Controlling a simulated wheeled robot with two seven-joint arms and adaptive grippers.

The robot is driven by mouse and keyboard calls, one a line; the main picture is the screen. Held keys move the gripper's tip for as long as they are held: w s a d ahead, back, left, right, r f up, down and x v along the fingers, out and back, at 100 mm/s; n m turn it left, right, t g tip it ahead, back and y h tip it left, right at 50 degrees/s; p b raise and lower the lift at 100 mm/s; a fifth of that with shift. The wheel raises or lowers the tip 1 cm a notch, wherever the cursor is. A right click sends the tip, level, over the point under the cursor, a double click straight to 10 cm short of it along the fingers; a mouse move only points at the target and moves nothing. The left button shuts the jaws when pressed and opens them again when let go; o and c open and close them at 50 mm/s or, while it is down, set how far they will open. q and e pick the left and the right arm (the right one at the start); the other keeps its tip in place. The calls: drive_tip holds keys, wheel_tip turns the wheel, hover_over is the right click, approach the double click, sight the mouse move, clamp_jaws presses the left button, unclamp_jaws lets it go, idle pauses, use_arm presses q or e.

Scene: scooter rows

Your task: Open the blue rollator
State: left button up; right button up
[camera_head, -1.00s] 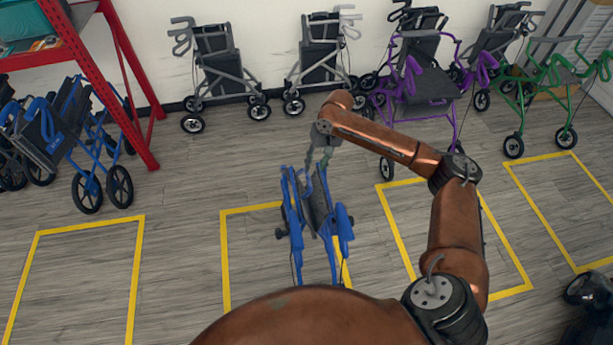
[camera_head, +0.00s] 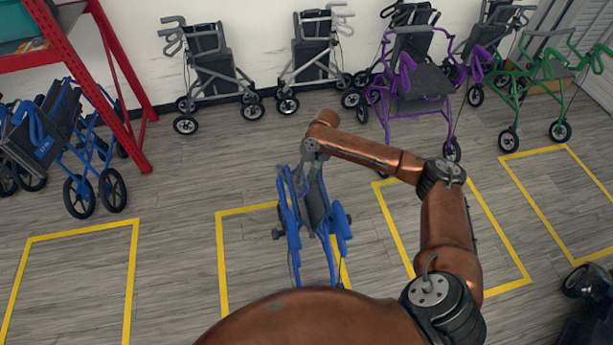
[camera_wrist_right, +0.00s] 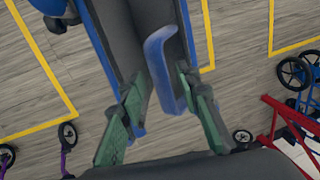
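The blue rollator (camera_head: 288,215) stands inside a yellow floor rectangle in the middle of the head view. It looks narrow, its blue sides close together with a dark panel between them. My right gripper (camera_head: 311,165) is at its top. In the right wrist view, the green fingers of the gripper (camera_wrist_right: 163,85) are apart. A curved blue part of the rollator (camera_wrist_right: 157,50) lies between them; I see a gap to the right finger and cannot tell whether the left one touches. My left gripper is not in view.
Another blue rollator (camera_head: 72,190) stands at the left by a red rack (camera_head: 118,110). Grey, purple (camera_head: 415,105) and green (camera_head: 515,100) rollators line the wall. Empty yellow-taped rectangles (camera_head: 130,270) lie on both sides. The floor around the middle rollator is clear.

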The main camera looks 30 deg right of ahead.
clamp_jaws()
idle(0.6)
